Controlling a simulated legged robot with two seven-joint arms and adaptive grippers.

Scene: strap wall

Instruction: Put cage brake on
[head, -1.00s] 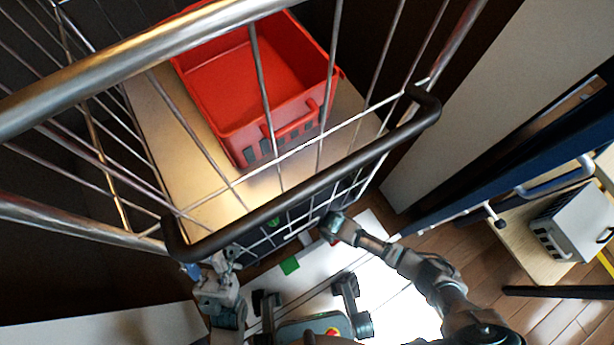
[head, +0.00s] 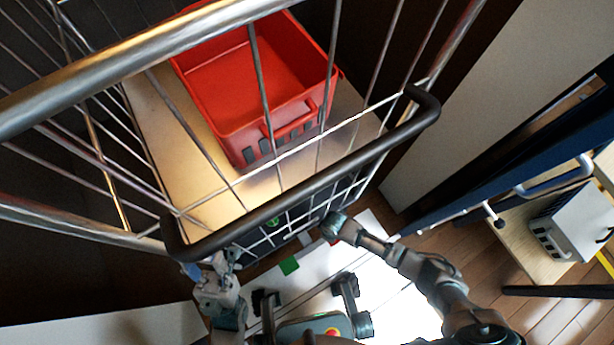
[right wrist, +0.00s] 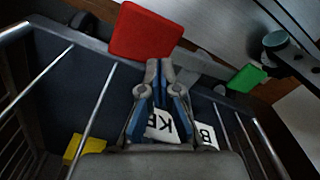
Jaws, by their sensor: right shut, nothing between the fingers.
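The wire roll cage with its dark handle bar (head: 310,165) stands before me. A red flat pedal (right wrist: 145,32) shows in the right wrist view just beyond my right gripper (right wrist: 160,88). Its fingers are together and empty, and I cannot tell whether they touch the pedal. A green flat pedal (right wrist: 247,78) lies to the right; it also shows in the head view (head: 289,265). A white label with black letters (right wrist: 162,128), partly hidden by the fingers, is below the pedal. My left gripper (head: 230,256) is by the cage's lower left corner; its fingers are too small to read.
A red crate (head: 270,80) sits on the cage's pale shelf (head: 170,130). A yellow piece (right wrist: 72,148) is at lower left in the right wrist view. A pale table with a grey box (head: 575,222) stands at right. Wooden floor (head: 480,270) shows between it and my right arm.

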